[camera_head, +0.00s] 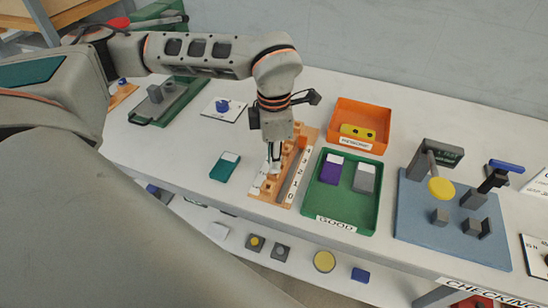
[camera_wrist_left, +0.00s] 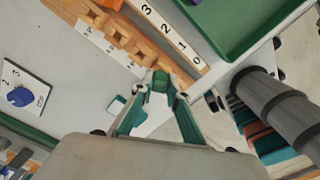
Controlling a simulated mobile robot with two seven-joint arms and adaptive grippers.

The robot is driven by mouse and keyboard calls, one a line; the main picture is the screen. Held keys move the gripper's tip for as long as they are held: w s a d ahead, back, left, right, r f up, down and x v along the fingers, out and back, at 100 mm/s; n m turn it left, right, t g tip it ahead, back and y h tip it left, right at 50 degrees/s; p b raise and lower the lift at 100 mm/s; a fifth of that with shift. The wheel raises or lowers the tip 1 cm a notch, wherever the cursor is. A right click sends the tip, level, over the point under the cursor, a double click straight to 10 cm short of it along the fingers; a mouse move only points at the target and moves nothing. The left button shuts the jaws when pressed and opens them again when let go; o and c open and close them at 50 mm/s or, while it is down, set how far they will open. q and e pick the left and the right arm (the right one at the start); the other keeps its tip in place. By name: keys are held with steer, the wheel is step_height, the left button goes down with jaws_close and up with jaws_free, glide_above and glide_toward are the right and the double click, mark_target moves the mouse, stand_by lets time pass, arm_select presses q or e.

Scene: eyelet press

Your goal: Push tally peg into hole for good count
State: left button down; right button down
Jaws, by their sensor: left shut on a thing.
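The wooden tally board (camera_head: 309,133) lies left of the green GOOD tray (camera_head: 368,212). It has a row of wooden blocks or holes and a white strip numbered 3, 2, 1, 0. In the left wrist view the board (camera_wrist_left: 72,9) runs across the top, with a second numbered strip beside it. My left gripper (camera_head: 272,163) points down over the board's middle. It also shows in the left wrist view (camera_wrist_left: 158,84), with its fingertips close together on a small greenish thing, seemingly the tally peg; its lower end and the hole below are hidden. My right gripper is out of view.
The GOOD tray holds a purple-and-white box (camera_head: 331,170) and a grey-and-white box (camera_head: 365,178). An orange rework bin (camera_head: 375,112) with a yellow part stands behind. A teal box (camera_head: 225,167) lies left of the board. A blue mat (camera_head: 420,222) with fixtures is at right.

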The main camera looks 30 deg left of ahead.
arm_select(q)
steer(key=shift+f+b, duration=0.45)
steer(key=shift+f, duration=0.3)
steer(key=c, duration=1.9)
jaws_free()
steer(key=shift+r, duration=0.15)
steer(key=shift+r+p, duration=1.75)
steer(key=shift+r, duration=0.7)
